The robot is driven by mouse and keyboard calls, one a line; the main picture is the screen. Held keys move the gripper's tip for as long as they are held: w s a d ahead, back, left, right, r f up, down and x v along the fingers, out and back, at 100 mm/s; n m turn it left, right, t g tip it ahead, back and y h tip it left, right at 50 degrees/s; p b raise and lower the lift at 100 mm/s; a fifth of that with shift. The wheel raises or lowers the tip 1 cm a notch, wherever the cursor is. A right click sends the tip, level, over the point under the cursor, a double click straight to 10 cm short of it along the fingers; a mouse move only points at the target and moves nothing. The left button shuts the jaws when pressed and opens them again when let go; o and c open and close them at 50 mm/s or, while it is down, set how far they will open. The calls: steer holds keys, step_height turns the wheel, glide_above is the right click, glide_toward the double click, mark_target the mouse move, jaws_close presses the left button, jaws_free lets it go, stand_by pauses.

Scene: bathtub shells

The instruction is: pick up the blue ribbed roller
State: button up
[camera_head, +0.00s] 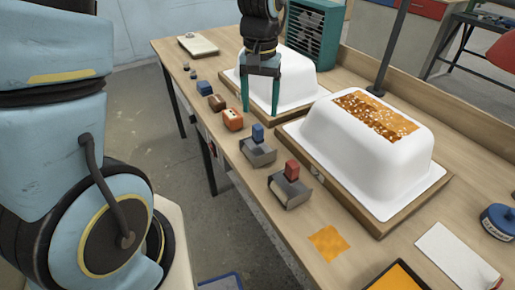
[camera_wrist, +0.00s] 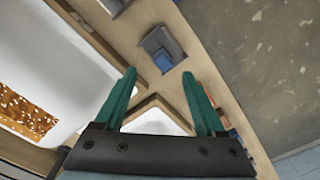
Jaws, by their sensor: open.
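I cannot make out ribs on any blue thing, so I cannot tell for sure which is the blue ribbed roller. A small blue block-like piece (camera_head: 204,87) lies near the table's left edge, beyond a brown one. Another blue piece (camera_head: 257,132) sits on a grey holder (camera_head: 260,153); it also shows in the wrist view (camera_wrist: 163,61), beyond my fingertips. My gripper (camera_head: 260,110) points down with its green fingers apart and nothing between them. It is over the table by the rear white tub shell (camera_head: 297,75). Its fingers also show in the wrist view (camera_wrist: 159,74).
A front white shell (camera_head: 330,150) with an orange speckled patch stands on a wooden base. A brown block (camera_head: 217,103), an orange block (camera_head: 233,120) and a red-topped grey holder (camera_head: 290,187) line the left edge. A dark post (camera_head: 394,45) rises behind. A blue round container (camera_head: 499,222) is at right.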

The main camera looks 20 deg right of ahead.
mark_target(258, 126)
step_height(258, 126, down, 3)
steer(key=shift+f, duration=0.15)
steer(key=shift+w+a+f+p, duration=0.15)
steer(key=shift+f+p, duration=0.45)
steer(key=shift+f, duration=0.8)
steer(key=shift+w+f+p, duration=0.1)
steer(key=shift+f+p, duration=0.45)
steer(key=shift+f, duration=0.8)
jaws_close()
